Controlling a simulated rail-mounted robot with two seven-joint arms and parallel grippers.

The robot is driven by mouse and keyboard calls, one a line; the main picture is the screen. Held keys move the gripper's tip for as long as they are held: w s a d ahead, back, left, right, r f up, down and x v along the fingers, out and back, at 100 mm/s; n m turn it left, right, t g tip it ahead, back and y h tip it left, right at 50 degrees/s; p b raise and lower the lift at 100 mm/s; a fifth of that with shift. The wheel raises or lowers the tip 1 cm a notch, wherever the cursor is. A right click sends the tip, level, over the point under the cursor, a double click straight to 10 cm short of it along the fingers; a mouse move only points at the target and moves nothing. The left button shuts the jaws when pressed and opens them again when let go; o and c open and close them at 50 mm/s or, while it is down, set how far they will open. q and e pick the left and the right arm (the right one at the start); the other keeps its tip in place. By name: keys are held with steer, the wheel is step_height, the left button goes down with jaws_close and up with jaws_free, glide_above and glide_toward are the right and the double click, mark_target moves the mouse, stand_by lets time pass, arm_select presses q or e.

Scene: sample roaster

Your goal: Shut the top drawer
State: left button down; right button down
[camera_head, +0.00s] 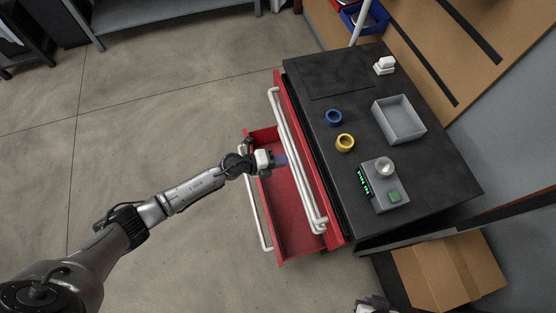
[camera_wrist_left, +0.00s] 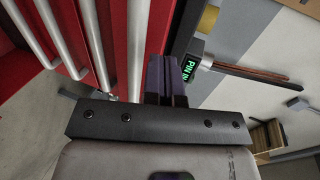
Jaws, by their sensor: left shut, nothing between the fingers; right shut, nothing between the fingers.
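A red drawer cabinet with a dark worktop (camera_head: 440,172) stands at the right. Its top red drawer front (camera_head: 290,115), with long pale handle bars (camera_head: 289,140), lies along the left side of the top, with a narrow dark gap behind it. A lower red drawer (camera_head: 296,222) is pulled out well to the left, its inside open to view. My left gripper (camera_head: 279,160) is over that open drawer, close to the handle bars. In the left wrist view its fingers (camera_wrist_left: 166,80) are together and empty, right of the pale bars (camera_wrist_left: 96,45). My right gripper (camera_head: 374,304) shows only partly at the bottom edge.
On the worktop are a blue ring (camera_head: 334,117), a yellow ring (camera_head: 345,142), a grey tray (camera_head: 419,136), a scale (camera_head: 384,196) and a white item (camera_head: 384,65). A cardboard box (camera_head: 450,272) stands below right. The floor left of the drawers is clear.

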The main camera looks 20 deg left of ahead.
mark_target(306, 157)
arm_select(q)
steer(key=b+x, duration=0.1)
steer(key=x, duration=0.5)
steer(key=shift+w+d+b, duration=0.2)
steer(key=shift+d+b, duration=0.05)
steer(key=shift+b, duration=0.15)
